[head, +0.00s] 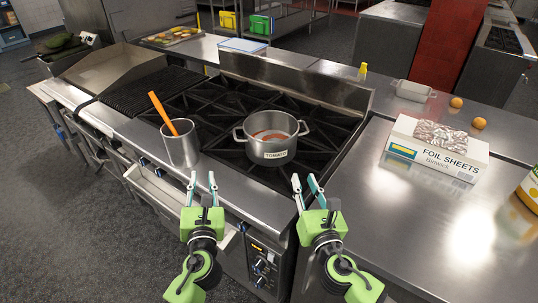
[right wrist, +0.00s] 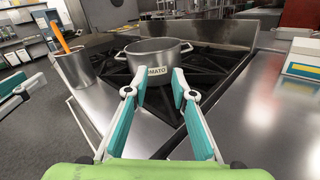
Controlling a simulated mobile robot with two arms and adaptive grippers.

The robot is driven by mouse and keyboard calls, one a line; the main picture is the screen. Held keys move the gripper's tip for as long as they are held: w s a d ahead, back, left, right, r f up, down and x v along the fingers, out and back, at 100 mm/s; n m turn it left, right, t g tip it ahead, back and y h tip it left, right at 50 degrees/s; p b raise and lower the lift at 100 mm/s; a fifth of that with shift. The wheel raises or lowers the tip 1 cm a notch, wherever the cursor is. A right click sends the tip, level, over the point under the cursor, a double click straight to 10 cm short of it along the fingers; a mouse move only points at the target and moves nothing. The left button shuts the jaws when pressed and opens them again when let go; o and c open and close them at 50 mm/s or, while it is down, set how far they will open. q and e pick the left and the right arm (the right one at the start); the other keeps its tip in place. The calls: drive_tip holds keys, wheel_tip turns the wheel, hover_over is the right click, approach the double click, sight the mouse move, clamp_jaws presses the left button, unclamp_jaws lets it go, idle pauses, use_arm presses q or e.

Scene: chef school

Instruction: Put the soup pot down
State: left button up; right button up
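The soup pot (head: 271,137) is a grey metal pot with two side handles, a "TOMATO" label and reddish soup inside. It stands upright on the black stove grate (head: 205,106). In the right wrist view the pot (right wrist: 150,58) is ahead, beyond the fingertips. My left gripper (head: 202,180) is open and empty, in front of the stove and left of the pot. My right gripper (head: 306,185) is open and empty, in front of the pot and a little to its right. Both grippers are apart from the pot.
A metal canister (head: 181,149) with an orange-handled utensil (head: 163,114) stands left of the pot. A foil sheets box (head: 437,153) lies on the right steel counter (head: 400,225). A white dish (head: 412,90) and two orange fruits (head: 479,123) are behind it. The counter's front is clear.

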drive_tip(key=s+d, duration=0.2)
drive_tip(key=s, duration=0.7)
drive_tip(key=shift+s, duration=0.1)
